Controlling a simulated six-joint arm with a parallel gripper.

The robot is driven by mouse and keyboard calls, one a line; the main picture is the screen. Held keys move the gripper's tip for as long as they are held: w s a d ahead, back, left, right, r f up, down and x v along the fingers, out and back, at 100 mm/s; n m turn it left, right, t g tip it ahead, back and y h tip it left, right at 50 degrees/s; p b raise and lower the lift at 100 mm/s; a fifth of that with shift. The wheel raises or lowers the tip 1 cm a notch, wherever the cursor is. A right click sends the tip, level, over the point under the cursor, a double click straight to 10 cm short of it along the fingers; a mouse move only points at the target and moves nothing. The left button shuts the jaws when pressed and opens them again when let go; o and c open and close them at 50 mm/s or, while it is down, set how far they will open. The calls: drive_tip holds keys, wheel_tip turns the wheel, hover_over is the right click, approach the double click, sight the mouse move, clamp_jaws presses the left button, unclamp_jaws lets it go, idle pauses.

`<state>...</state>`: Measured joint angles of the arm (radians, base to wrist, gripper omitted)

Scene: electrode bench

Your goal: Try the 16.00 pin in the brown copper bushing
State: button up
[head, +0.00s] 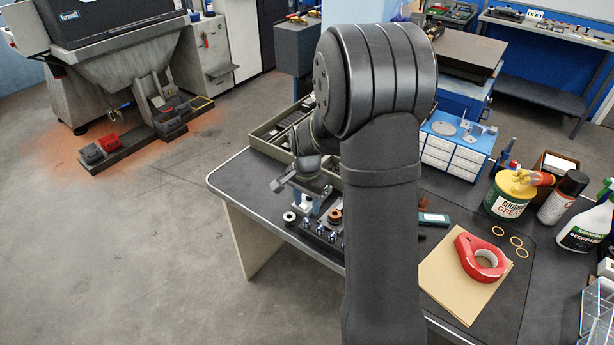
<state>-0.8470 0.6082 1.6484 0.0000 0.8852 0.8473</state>
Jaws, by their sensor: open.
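A brown copper bushing (335,215) sits on the bench near its front left part, beside my arm. Several small shiny metal pins (319,229) stand in a row on a dark strip just in front of it. Their size markings are too small to read, so I cannot tell which is the 16.00 pin. My gripper (302,191) is open above the bench, up and left of the bushing and pins. I see nothing held in it. My arm hides the bench to the right of the bushing.
A pale ring (289,217) lies near the bench's left edge. A grey-green tray (268,138) of parts stands behind my gripper.

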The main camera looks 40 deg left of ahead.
wheel_tip(320, 180, up, 11)
idle(0.5)
wheel_tip(320, 180, up, 5)
drive_tip(key=shift+f, duration=0.1)
idle(0.4)
drive_tip(key=shift+f, duration=0.1)
wheel_tip(320, 180, down, 13)
drive_tip(key=shift+f, duration=0.15)
idle(0.4)
